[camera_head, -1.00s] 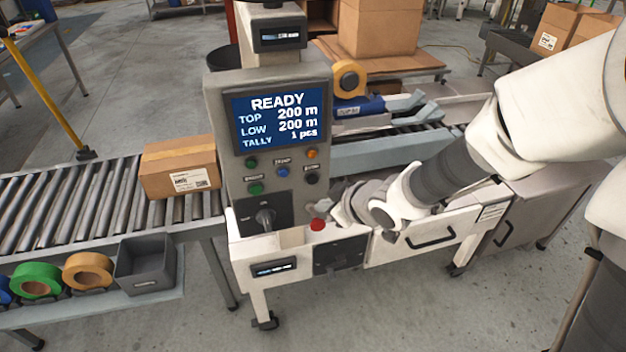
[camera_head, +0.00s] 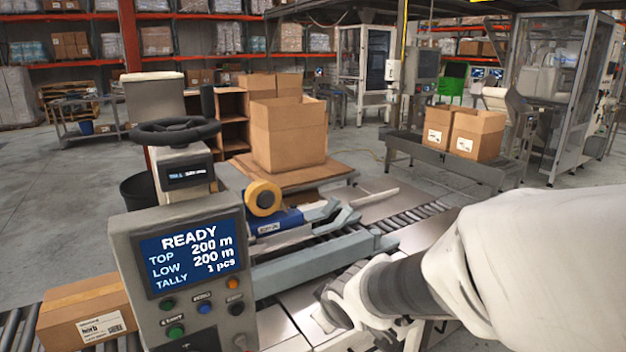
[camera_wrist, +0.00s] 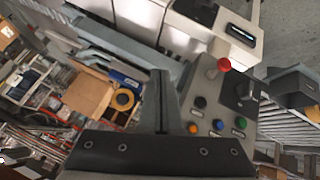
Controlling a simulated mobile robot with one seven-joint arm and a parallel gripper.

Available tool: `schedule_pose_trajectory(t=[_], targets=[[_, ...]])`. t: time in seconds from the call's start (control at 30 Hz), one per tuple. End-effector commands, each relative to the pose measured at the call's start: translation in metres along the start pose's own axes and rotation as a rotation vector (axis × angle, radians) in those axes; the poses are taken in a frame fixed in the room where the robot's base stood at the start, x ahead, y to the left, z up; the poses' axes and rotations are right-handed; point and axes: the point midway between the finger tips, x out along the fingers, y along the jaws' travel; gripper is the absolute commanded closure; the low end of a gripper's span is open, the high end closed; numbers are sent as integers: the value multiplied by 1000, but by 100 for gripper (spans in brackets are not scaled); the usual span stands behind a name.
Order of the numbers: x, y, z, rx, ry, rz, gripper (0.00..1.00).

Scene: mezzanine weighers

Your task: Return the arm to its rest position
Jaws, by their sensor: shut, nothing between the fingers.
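My gripper shows in the wrist view (camera_wrist: 163,100), its two fingers together with nothing between them. It points toward the side of the machine's control panel (camera_wrist: 215,90), with the red knob (camera_wrist: 222,65) and several coloured buttons just to the right of the fingers in that view. In the head view my arm reaches in from the right, and the wrist end is low in the middle, right of the panel (camera_head: 185,265). The fingertips are hard to make out there. The panel screen (camera_head: 193,253) reads READY, TOP 200 m, LOW 200 m, TALLY 1 pcs.
A closed labelled carton (camera_head: 85,312) sits on the rollers left of the panel. An orange tape roll (camera_head: 262,198) is on the machine behind it. A large open carton (camera_head: 288,135) stands on a pallet beyond. Two cartons (camera_head: 475,135) rest on a far conveyor. Open floor lies left.

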Motion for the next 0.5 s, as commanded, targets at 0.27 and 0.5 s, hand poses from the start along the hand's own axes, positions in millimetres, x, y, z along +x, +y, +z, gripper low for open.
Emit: schedule_pose_trajectory(t=[0.27,0.5], targets=[[-96,48,58,324,-156,154,100],[-166,35,102,609,-221,134,100]])
